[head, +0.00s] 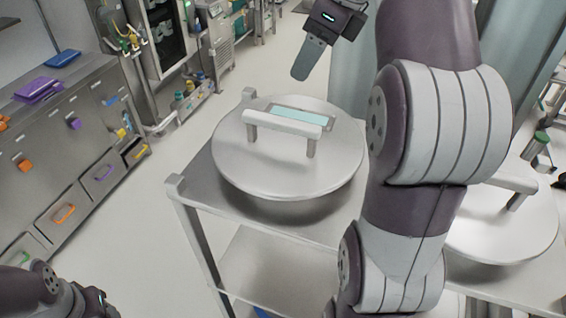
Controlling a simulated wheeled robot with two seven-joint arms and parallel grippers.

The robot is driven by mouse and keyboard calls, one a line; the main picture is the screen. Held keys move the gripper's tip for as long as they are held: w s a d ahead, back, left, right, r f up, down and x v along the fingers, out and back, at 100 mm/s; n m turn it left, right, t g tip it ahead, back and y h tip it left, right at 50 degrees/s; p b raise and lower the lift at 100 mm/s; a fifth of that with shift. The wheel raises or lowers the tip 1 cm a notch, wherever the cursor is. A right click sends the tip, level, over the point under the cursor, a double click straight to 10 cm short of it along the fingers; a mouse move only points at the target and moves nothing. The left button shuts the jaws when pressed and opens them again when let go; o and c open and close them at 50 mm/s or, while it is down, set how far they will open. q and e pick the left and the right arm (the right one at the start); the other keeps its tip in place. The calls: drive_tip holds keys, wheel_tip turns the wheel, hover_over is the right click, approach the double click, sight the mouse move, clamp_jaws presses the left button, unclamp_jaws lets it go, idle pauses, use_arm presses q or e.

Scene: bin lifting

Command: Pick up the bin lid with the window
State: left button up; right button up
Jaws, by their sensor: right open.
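A second round lid (520,235) with a handle lies at the right, partly behind my right arm. The metal cart (185,190) has a lower shelf. A steel drawer cabinet (75,150) stands at the left. The floor between is clear.

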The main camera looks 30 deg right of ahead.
drive_tip(key=b, duration=0.2)
approach(282, 120)
drive_tip(key=x, duration=0.4)
drive_tip(key=shift+a, duration=0.25)
drive_tip(key=shift+w+a+f, duration=0.1)
drive_tip(key=shift+f, duration=0.25)
drive_tip(key=p+x, duration=0.1)
drive_tip(key=x, duration=0.1)
drive_tip(key=p+x, duration=0.1)
drive_tip(key=x, duration=0.2)
drive_tip(key=shift+w+f, duration=0.2)
drive_tip(key=shift+w, duration=0.05)
drive_tip(key=shift+f, duration=0.15)
use_arm(q)
drive_tip(key=shift+w+f, duration=0.4)
drive_tip(key=shift+f, duration=0.35)
use_arm(e)
drive_tip(key=shift+s, duration=0.1)
use_arm(q)
drive_tip(key=shift+f, duration=0.15)
use_arm(e)
drive_tip(key=shift+f, duration=0.2)
clamp_jaws()
